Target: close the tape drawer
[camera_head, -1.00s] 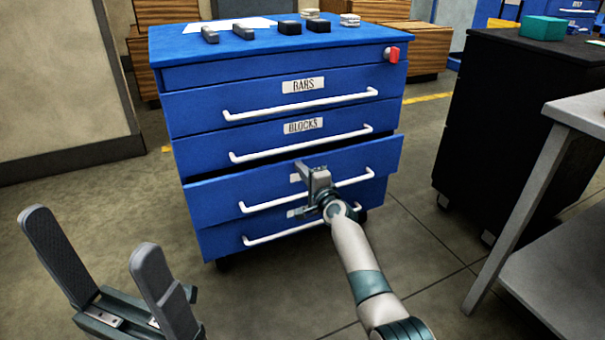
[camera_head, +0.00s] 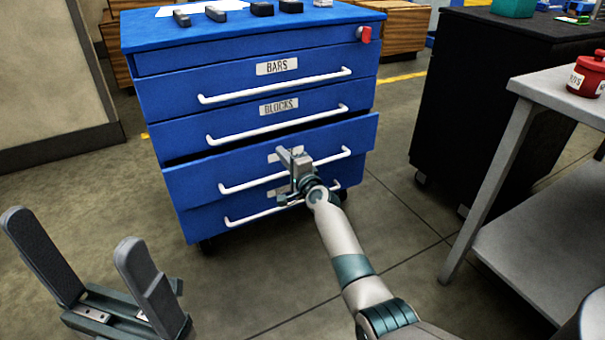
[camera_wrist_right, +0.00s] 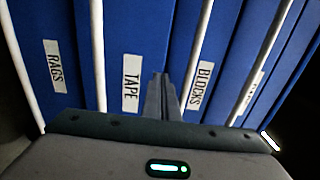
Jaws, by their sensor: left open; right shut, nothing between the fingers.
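The tape drawer (camera_head: 200,185) is the third one down in the blue cabinet. It stands out a little, with a dark gap above it. In the right wrist view its blue front (camera_wrist_right: 128,30) bears the label TAPE. My right gripper (camera_head: 292,158) is shut and empty at the middle of this drawer front, over its label and above its white handle. It also shows in the right wrist view (camera_wrist_right: 162,95), its fingers pointing at the drawer beside the label; I cannot tell whether they touch. My left gripper (camera_head: 78,255) is open and empty at lower left, away from the cabinet.
The bars drawer (camera_head: 180,92) and the blocks drawer (camera_head: 180,132) above look shut. The rags drawer (camera_head: 205,222) is lowest. Several dark blocks lie on the cabinet top (camera_head: 150,30). A black cabinet (camera_head: 470,110) and a grey table (camera_head: 550,90) with a red pot (camera_head: 588,75) stand at right.

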